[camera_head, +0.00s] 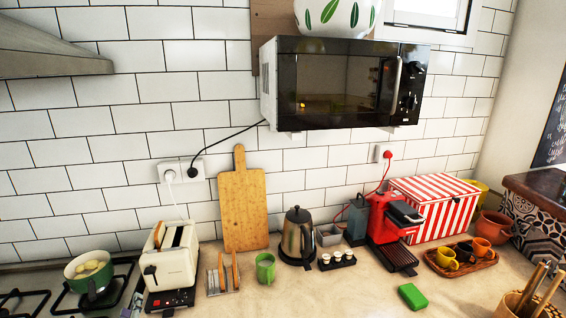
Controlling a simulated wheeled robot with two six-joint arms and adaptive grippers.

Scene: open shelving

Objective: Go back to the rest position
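Neither of my grippers shows in the head view, and no part of my arms can be made out. The task names no object. The view takes in a kitchen counter (340,291) against a white tiled wall. I cannot tell from this frame whether either gripper is open, shut or holding anything.
A microwave (335,85) hangs above the counter. Below stand a toaster (170,262), green mug (265,268), kettle (297,237), red coffee machine (390,225) and striped box (436,207). A green pot (92,278) sits on the stove at left. The front middle counter is mostly clear.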

